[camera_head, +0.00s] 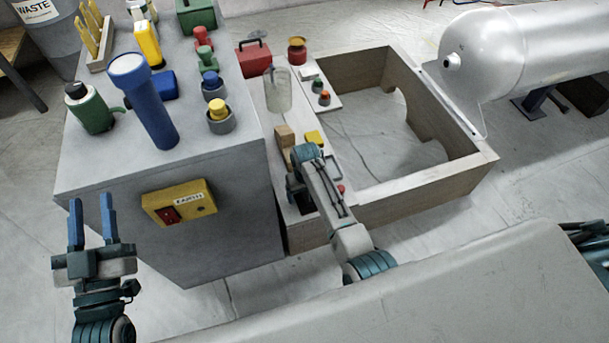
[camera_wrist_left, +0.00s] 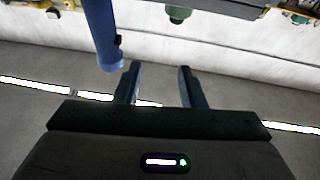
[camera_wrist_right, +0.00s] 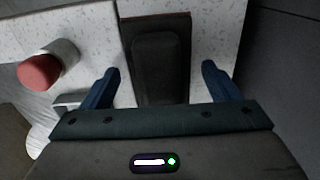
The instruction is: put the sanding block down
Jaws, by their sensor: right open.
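A dark rectangular block (camera_wrist_right: 158,62), which looks like the sanding block, lies on a dark rectangular patch of the speckled white ledge in the right wrist view. I cannot tell whether the patch is a recess or a pad. My right gripper (camera_wrist_right: 159,70) is open, with one finger on each side of the block and visible gaps between. In the head view my right gripper (camera_head: 305,165) is over the ledge and hides most of the block. My left gripper (camera_head: 91,207) is open and empty in front of the grey cabinet.
The grey cabinet (camera_head: 180,215) carries a blue torch (camera_head: 145,100), a green bottle (camera_head: 88,108) and other items. A red knob (camera_wrist_right: 40,72) is left of the block. A clear beaker (camera_head: 278,92) and a yellow block (camera_head: 314,137) stand near my right arm. A wooden frame (camera_head: 400,205) borders the ledge.

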